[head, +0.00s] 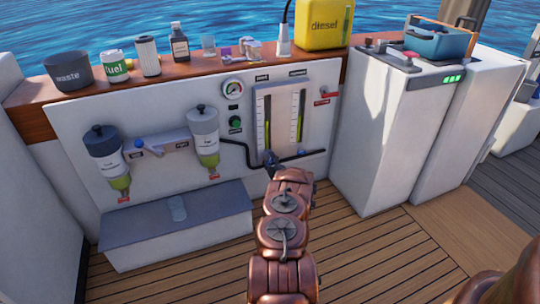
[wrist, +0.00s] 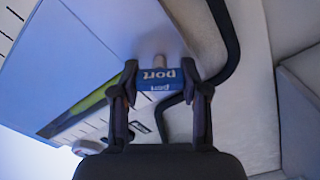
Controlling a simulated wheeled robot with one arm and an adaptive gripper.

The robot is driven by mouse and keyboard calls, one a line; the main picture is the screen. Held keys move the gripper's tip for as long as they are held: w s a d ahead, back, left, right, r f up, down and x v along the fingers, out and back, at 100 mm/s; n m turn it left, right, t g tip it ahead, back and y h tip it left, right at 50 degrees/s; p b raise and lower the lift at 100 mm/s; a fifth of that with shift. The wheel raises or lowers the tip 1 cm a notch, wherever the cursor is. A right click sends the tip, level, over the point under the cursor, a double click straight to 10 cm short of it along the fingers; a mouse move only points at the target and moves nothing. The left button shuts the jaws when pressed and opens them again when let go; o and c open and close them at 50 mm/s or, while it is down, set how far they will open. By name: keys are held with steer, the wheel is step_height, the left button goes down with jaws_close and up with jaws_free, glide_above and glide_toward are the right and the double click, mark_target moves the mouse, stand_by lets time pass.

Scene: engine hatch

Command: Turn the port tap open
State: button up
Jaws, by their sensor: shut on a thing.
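The port tap (wrist: 157,79) is a blue handle with "port" lettering, upside down in the wrist view. My gripper (wrist: 159,72) has one dark finger on each side of the handle and is shut on it. In the head view my gripper (head: 271,163) reaches the foot of the left sight gauge (head: 268,118); the gripper and arm mostly hide the tap there. How far the handle is turned is hard to tell.
A second gauge (head: 299,112) stands to the right, with a small blue tap (head: 302,152) below. A black hose (head: 232,146) runs along the white panel. Two filter bowls (head: 203,135) and a grey-topped step box (head: 177,208) are at left. Wooden deck (head: 370,260) lies open at right.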

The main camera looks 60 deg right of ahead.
steer(key=shift+a+r+n+p, duration=0.1)
steer(key=shift+r+n+p, duration=0.1)
steer(key=shift+n+p, duration=0.85)
steer(key=shift+f+n+p, duration=0.25)
steer(key=shift+n+p, duration=0.6)
steer(key=shift+n, duration=1.4)
steer(key=o, duration=1.2)
steer(key=shift+c, duration=0.2)
steer(key=shift+s, duration=0.1)
steer(key=v, duration=1.1)
steer(key=shift+s+a, duration=0.25)
steer(key=shift+s, duration=0.05)
